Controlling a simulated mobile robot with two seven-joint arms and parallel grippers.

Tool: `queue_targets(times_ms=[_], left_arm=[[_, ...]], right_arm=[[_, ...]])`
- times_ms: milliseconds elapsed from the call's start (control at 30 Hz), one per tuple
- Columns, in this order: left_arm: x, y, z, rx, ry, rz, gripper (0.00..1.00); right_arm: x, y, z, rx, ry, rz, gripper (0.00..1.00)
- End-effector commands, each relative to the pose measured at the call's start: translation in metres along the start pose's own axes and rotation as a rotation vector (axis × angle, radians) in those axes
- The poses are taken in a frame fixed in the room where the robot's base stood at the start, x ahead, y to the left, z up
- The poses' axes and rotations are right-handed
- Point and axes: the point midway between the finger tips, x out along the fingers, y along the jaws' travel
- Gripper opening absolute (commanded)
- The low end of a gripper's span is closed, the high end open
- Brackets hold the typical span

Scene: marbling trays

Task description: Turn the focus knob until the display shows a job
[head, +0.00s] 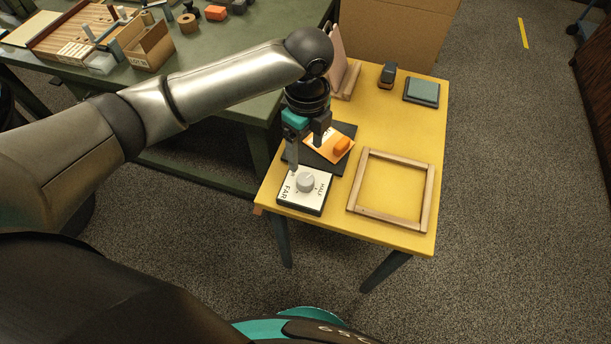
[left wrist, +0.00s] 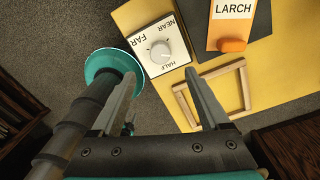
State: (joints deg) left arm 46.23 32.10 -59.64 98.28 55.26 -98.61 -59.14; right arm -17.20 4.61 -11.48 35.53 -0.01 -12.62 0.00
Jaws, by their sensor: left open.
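The focus knob (head: 306,182) is a round grey dial on a white-topped box (head: 287,201) at the near left corner of the yellow table. In the left wrist view the knob (left wrist: 160,52) is ringed by NEAR, FAR and HALF; I cannot tell its setting surely. My left gripper (head: 306,153) points down near the knob's far side, fingers apart and empty. In the left wrist view its fingertips (left wrist: 161,76) are apart, with the knob beyond them. An orange panel (left wrist: 222,34) bears a white label reading LARCH (left wrist: 233,10). My right gripper is out of view.
An orange block (head: 342,146) sits on the panel, over a dark board (head: 333,164). A wooden frame (head: 429,201) lies on the right of the yellow table (head: 395,120). A blue-grey pad (head: 422,91) and a dark stamp-like object (head: 388,74) stand farther back. A green bench (head: 215,60) is at left.

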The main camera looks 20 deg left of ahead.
Motion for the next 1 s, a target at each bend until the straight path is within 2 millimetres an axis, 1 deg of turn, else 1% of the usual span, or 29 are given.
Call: queue_targets(times_ms=[33, 100, 300, 400, 500, 600, 900, 933, 1000], left_arm=[[0.016, 0.001, -0.001, 0.000, 0.001, 0.004, 0.79], [0.032, 0.001, -0.001, 0.001, 0.001, 0.003, 0.79], [0.072, 0.001, -0.001, 0.000, 0.001, 0.002, 0.79], [0.086, 0.000, 0.000, 0.000, 0.000, 0.000, 0.79], [0.096, 0.000, 0.000, -0.001, 0.000, -0.001, 0.79], [0.101, 0.000, -0.001, 0.000, 0.000, -0.001, 0.79], [0.102, 0.000, -0.001, 0.000, 0.000, -0.002, 0.79], [0.102, 0.000, -0.001, 0.000, 0.000, -0.001, 0.77], [0.102, 0.000, -0.001, 0.000, 0.000, -0.002, 0.69]], right_arm=[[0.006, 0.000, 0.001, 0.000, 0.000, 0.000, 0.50], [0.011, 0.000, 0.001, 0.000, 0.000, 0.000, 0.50], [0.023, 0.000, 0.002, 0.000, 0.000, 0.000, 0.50], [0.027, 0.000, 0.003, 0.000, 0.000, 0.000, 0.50], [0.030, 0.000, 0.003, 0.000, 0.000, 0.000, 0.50], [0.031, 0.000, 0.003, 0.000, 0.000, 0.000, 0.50], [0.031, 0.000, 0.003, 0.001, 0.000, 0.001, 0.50], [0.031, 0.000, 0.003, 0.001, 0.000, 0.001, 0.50], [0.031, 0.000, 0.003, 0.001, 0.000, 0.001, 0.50]])
